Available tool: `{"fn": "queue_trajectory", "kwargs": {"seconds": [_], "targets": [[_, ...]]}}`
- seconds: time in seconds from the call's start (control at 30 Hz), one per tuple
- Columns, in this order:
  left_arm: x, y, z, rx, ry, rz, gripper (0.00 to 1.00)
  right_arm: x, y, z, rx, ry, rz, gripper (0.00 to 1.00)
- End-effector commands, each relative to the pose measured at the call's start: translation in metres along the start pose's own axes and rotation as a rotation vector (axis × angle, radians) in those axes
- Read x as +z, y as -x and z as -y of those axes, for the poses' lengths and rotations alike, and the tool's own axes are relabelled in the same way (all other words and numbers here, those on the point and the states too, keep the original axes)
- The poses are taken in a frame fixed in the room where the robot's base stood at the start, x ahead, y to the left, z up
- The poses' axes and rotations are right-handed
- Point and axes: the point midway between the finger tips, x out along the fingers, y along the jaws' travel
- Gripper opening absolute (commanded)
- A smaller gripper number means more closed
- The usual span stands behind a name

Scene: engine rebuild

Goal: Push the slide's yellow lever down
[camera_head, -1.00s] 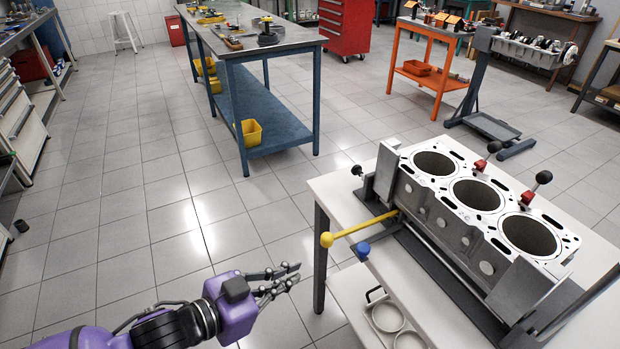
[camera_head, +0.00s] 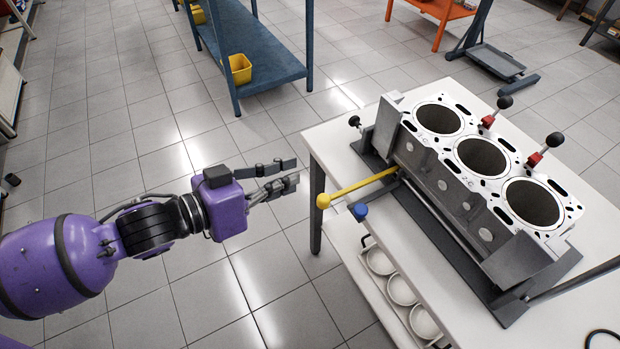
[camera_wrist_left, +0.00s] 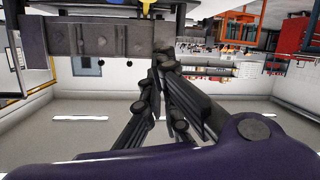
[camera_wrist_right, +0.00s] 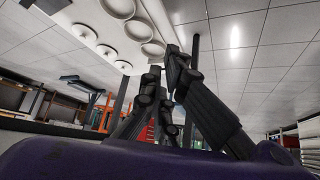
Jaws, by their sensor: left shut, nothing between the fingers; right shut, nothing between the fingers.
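The slide's yellow lever (camera_head: 360,186) sticks out to the left from the slide under the engine block (camera_head: 470,170), sloping slightly down to its round yellow knob (camera_head: 323,201). My left gripper (camera_head: 294,173) is shut and empty. In the head view it is left of and a little above the knob, with a visible gap between them. Its fingers also show in the left wrist view (camera_wrist_left: 162,62), below a grey edge; a small yellow piece at the top there may be the lever. My right gripper (camera_wrist_right: 166,72) shows only in the right wrist view, shut and empty.
The white bench (camera_head: 330,137) carries the slide. A blue knob (camera_head: 359,211) sits just below the lever. A lower shelf holds several white round dishes (camera_head: 402,290). A blue workbench (camera_head: 260,60) stands behind. The floor around my left arm is clear.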

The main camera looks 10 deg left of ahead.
Motion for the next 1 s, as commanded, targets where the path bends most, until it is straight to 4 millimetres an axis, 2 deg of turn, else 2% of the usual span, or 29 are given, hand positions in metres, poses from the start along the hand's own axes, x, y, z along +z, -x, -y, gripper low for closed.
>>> {"fn": "queue_trajectory", "kwargs": {"seconds": [0.17, 0.57, 0.8, 1.0], "targets": [[-0.002, -0.022, -0.001, 0.003, -0.002, -0.004, 0.00, -0.009, -0.004, 0.001, -0.003, 0.001, -0.016, 0.00], [-0.002, -0.097, -0.001, 0.002, -0.001, -0.003, 0.00, -0.014, -0.003, 0.002, -0.003, -0.003, -0.024, 0.00], [0.029, -0.087, -0.001, 0.000, 0.002, 0.002, 0.00, -0.012, -0.002, 0.002, -0.002, -0.005, -0.019, 0.00], [0.038, -0.084, -0.001, 0.001, 0.000, 0.000, 0.00, -0.009, 0.000, 0.001, -0.001, -0.005, -0.015, 0.00]]}}
